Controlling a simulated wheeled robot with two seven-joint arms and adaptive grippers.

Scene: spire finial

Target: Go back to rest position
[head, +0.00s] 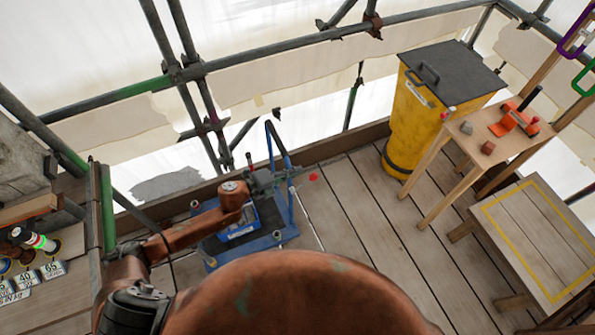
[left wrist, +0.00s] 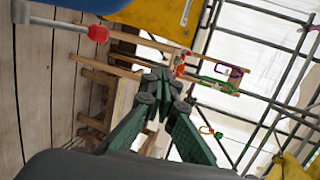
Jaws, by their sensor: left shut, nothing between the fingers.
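My left gripper (head: 277,178) reaches out from the left arm in the middle of the head view, above a blue cart (head: 276,240). In the left wrist view my left gripper (left wrist: 168,85) shows its green fingers drawn together at the tips, with nothing between them. A red-tipped metal rod (head: 313,177) shows just beyond the gripper; whether they touch is unclear. A similar red tip (left wrist: 98,33) is at the upper left of the wrist view. My right gripper is in neither view.
A yellow bin with a dark lid (head: 425,110) stands at the back right. A wooden bench (head: 505,140) bears an orange tool, and a low yellow-outlined platform (head: 530,235) is in front. Weight labels (head: 40,278) lie at left. Scaffold poles close off the back; planks between are clear.

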